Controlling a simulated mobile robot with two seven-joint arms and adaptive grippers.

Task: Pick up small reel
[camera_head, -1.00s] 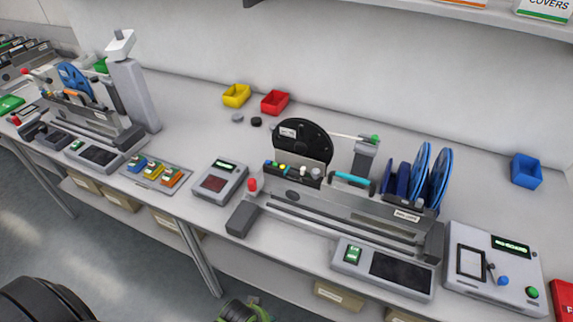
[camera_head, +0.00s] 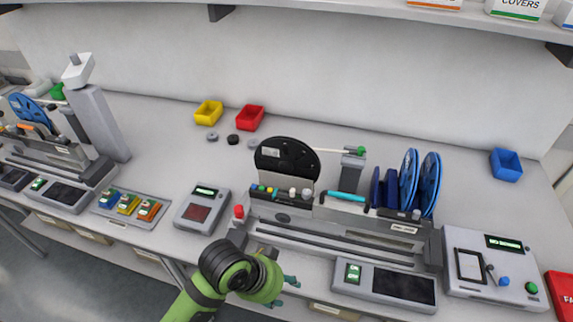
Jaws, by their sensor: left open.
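Several reels stand on the bench. Small flat discs lie behind: a grey one (camera_head: 212,137), a black one (camera_head: 233,139) and another grey one (camera_head: 253,144). I cannot tell which of these is the small reel. My left gripper (camera_head: 291,281) is at the front edge, in front of the trolley, apart from all reels. It is open and empty, and partly hidden by my green wrist. My right gripper is out of view.
The feeder trolley (camera_head: 330,237) fills the middle. A screen panel (camera_head: 385,285) lies before it and a tester box (camera_head: 490,270) to its right. Yellow (camera_head: 208,113), red (camera_head: 250,118) and blue (camera_head: 506,165) bins stand behind. A shelf (camera_head: 340,5) overhangs the back.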

